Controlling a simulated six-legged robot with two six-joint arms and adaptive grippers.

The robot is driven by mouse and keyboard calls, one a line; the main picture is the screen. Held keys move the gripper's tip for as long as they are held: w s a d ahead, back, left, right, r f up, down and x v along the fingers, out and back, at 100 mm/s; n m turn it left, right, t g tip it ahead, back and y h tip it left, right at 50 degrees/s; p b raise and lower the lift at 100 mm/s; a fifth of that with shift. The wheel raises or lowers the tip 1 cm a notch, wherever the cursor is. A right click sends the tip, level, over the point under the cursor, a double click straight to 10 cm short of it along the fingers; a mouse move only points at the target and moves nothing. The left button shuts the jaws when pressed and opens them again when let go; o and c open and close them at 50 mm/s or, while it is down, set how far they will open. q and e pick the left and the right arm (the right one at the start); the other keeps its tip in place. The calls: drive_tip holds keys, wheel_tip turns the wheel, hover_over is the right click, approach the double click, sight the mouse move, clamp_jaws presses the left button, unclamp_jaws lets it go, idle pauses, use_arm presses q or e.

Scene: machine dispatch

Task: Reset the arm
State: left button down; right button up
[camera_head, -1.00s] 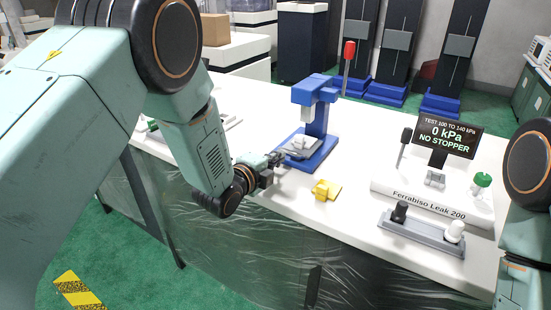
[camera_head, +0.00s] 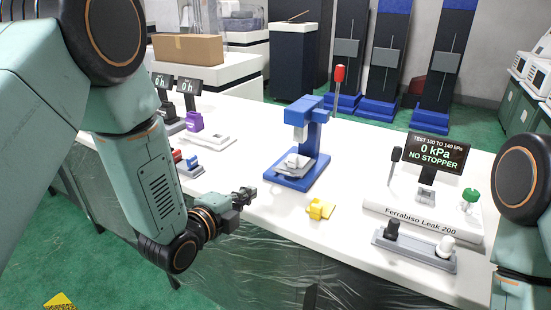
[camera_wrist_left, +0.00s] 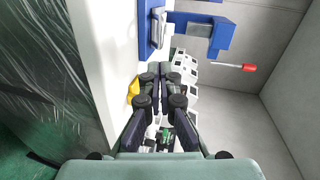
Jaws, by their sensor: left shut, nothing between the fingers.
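My left gripper (camera_head: 246,194) is shut and empty, over the front edge of the white table (camera_head: 262,215) in the head view. It is left of and in front of the blue press (camera_head: 314,140), and apart from it. In the left wrist view my left gripper (camera_wrist_left: 160,75) points up the picture with its fingers together. The blue press (camera_wrist_left: 212,28) shows beyond it there. My right arm (camera_head: 523,190) shows at the right edge of the head view; its gripper is out of the picture.
A yellow piece (camera_head: 319,209) lies right of the left gripper. The leak tester (camera_head: 428,205) reads "0 kPa NO STOPPER". A grey rack (camera_head: 414,246) with a black and a white knob stands in front. A purple part (camera_head: 194,122) and two small displays stand at the back left.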

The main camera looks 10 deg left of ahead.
use_arm(q)
drive_tip(key=s+a+f+n+g+y, duration=0.2)
drive_tip(key=s+a+f+n+g, duration=0.15)
drive_tip(key=s+f+n, duration=0.5)
drive_tip(key=s+a+f+n+g+y, duration=0.2)
drive_tip(key=s+f+n+g, duration=0.2)
drive_tip(key=s+f+n, duration=0.4)
drive_tip(key=s+f+n+g, duration=0.2)
drive_tip(key=s+f+g, duration=0.1)
drive_tip(key=s, duration=0.7)
drive_tip(key=s+a+f+n+g+y, duration=0.1)
drive_tip(key=s+f+n+g, duration=0.2)
drive_tip(key=s, duration=0.8)
wheel_tip(320, 180, down, 3)
drive_tip(key=shift+s+a+r+g, duration=0.15)
drive_tip(key=shift+s+a+g, duration=0.1)
drive_tip(key=shift+g, duration=0.3)
